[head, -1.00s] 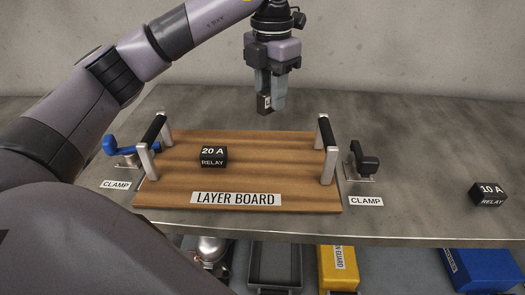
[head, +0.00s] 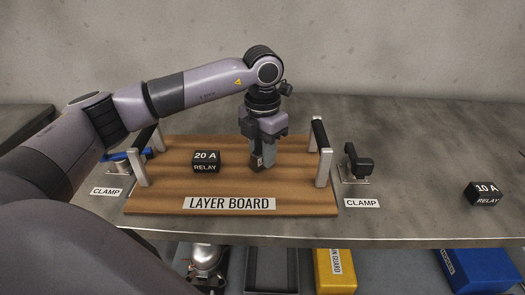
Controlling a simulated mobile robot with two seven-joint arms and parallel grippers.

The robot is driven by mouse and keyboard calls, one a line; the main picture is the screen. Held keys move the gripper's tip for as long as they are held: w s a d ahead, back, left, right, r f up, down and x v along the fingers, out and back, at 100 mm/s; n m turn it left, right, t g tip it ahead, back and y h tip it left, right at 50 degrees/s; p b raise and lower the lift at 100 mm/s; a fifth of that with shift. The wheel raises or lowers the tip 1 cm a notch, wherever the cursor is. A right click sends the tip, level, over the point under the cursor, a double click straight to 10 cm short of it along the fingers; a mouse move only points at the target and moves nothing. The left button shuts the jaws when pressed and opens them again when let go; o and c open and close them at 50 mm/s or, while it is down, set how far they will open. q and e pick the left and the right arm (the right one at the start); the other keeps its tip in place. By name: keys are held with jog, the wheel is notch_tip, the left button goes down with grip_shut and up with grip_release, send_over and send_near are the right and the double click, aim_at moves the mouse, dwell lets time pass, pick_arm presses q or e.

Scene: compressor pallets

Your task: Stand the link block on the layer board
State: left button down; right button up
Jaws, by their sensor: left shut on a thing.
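The layer board (head: 165,190) is a brown wooden board with a handle at each side, lying on the grey table. My left gripper (head: 262,158) points down over the right half of the board, shut on a small dark block (head: 257,162) with a pale label, taken to be the link block. The block is upright at or just above the board; I cannot tell whether it touches. The fingers hide part of it. My right gripper is not in view.
A black 20 A relay (head: 206,162) sits on the board, left of my gripper. A blue clamp (head: 118,156) and a black clamp (head: 358,165) flank the board. A 10 A relay (head: 484,194) lies far right. Bins, including a yellow one (head: 335,270), stand below the table edge.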

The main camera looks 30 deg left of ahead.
pick_arm(q)
jog(key=c, duration=0.8)
grip_release()
jog(key=shift+f, duration=0.1)
jog(key=shift+c, duration=0.2)
jog(key=shift+r, duration=0.2)
notch_tip(320, 180, up, 12)
jog(key=p, duration=0.1)
jog(key=shift+f, duration=0.1)
